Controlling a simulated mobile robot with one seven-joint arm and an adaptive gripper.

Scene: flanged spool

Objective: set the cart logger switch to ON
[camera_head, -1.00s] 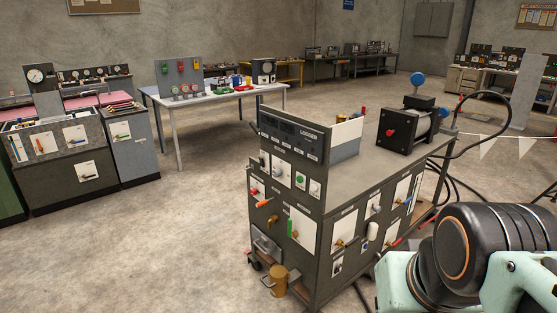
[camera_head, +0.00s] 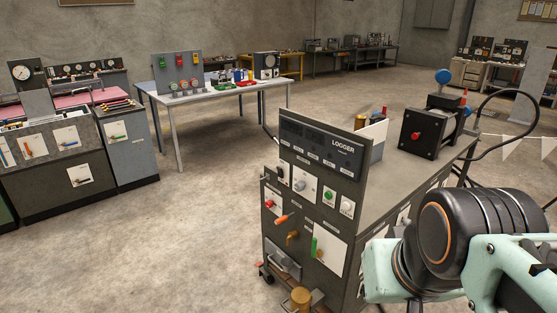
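The cart (camera_head: 345,250) stands right of centre, with a dark upright panel labelled LOGGER (camera_head: 342,146) at its top. Below the label are small switches and knobs: a pale knob plate (camera_head: 300,186), a green button plate (camera_head: 328,195) and a white button plate (camera_head: 347,206). A small dark switch (camera_head: 281,172) sits at the panel's left edge. I cannot read which one is the logger switch, nor its position. My arm shows at the lower right, in front of the cart's right side. My gripper is out of view.
An orange lever (camera_head: 284,218), a red lever (camera_head: 269,204) and a green handle (camera_head: 314,246) stick out of the cart's front. A black motor box (camera_head: 427,134) stands on the cart top, with a hose behind. Open concrete floor (camera_head: 190,240) lies left of the cart.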

